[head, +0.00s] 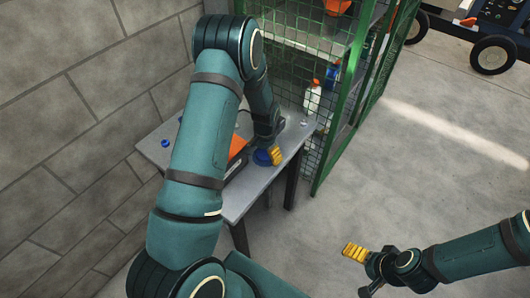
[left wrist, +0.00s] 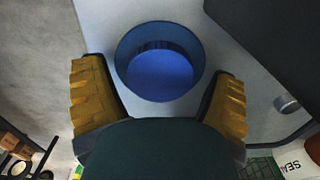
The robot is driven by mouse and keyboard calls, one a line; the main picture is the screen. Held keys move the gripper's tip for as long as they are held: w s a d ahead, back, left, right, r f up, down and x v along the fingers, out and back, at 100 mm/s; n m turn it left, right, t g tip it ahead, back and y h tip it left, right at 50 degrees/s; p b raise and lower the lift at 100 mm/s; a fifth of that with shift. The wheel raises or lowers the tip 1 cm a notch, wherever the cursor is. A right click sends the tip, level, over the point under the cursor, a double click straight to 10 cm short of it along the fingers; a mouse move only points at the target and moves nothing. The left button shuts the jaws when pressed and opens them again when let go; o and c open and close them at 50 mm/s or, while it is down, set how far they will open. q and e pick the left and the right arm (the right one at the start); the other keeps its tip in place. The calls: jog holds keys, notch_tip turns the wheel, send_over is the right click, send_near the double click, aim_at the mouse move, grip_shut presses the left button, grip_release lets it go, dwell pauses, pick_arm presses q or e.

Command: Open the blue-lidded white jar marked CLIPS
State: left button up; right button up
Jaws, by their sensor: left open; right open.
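A round blue thing (left wrist: 160,62), which looks like the lid seen from above, lies between the open fingers of my left gripper (left wrist: 158,80) in the left wrist view. A gap shows on both sides of it. In the head view the blue thing (head: 261,158) is at the front right of the grey table, beside the yellow fingers of my left gripper (head: 275,154). No white jar body or CLIPS marking can be made out. My right gripper (head: 356,252) is empty, out over the floor at the lower right.
The grey table (head: 235,205) also bears an orange thing (head: 237,145), partly behind my left arm, and a small blue thing (head: 165,143). A green mesh cage (head: 345,120) with a white bottle (head: 312,98) stands close behind.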

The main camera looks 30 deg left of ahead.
aim_at(265, 153)
pick_arm(q)
jog(key=shift+r, duration=0.55)
notch_tip(265, 153, up, 11)
jog(key=p, duration=0.2)
jog(key=s+d+f+n+h, duration=0.1)
jog(key=s+d+f, duration=0.2)
jog(key=s+d, duration=0.2)
jog(key=s+d+f+n+t+h, duration=0.1)
jog(key=s+d+f, duration=0.3)
jog(key=d, duration=0.5)
jog(key=s+d+f+n+h, duration=0.1)
jog(key=s+d+f+n, duration=0.1)
jog(key=s+d, duration=0.6)
jog(key=shift+s+f+t+h, duration=0.15)
jog(key=shift+f+t+h, duration=0.25)
jog(key=shift+f, duration=0.45)
